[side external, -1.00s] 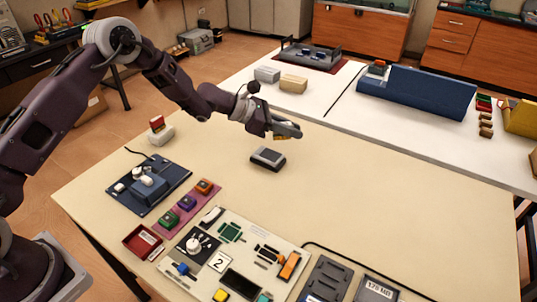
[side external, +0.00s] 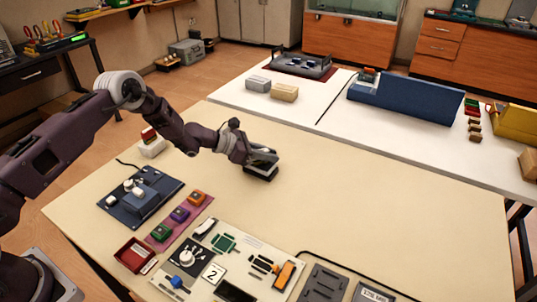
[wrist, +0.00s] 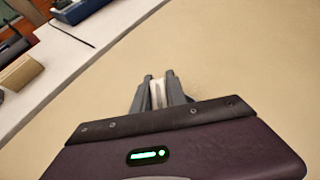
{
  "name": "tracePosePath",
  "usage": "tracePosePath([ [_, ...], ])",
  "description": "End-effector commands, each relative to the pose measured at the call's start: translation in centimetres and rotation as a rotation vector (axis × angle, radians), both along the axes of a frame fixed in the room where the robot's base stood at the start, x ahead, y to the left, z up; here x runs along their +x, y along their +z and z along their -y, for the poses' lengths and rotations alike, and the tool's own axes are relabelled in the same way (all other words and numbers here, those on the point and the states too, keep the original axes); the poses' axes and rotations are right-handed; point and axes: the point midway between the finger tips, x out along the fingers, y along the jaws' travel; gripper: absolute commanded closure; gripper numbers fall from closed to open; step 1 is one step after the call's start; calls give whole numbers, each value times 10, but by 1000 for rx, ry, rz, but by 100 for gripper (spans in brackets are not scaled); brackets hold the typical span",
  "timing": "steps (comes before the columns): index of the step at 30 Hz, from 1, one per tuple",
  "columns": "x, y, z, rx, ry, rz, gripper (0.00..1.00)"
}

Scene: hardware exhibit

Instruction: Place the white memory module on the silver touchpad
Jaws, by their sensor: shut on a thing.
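My gripper (side external: 264,157) is low over the middle of the beige table. In the wrist view, the gripper (wrist: 160,80) is shut on a narrow white piece, which I take to be the white memory module (wrist: 157,94); only a strip of it shows between the fingers. The touchpad is not seen in the wrist view.
A board with mounted parts (side external: 200,258) lies at the table's front. A dark blue panel (side external: 140,197) and a purple strip with coloured blocks (side external: 181,217) lie left. A white block with a red top (side external: 150,146) stands behind them. The table's right side is clear.

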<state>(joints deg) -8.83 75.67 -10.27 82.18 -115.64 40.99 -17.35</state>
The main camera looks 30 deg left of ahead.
Motion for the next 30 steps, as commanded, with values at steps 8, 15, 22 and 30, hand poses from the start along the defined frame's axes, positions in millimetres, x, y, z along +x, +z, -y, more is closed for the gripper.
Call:
tracePosePath([
  [8,0,-2,0,0,0,0,61],
  [15,0,-1,0,0,0,0,61],
  [22,-20,17,-21,0,4,-1,61],
  [30,-59,47,-60,0,3,0,61],
])
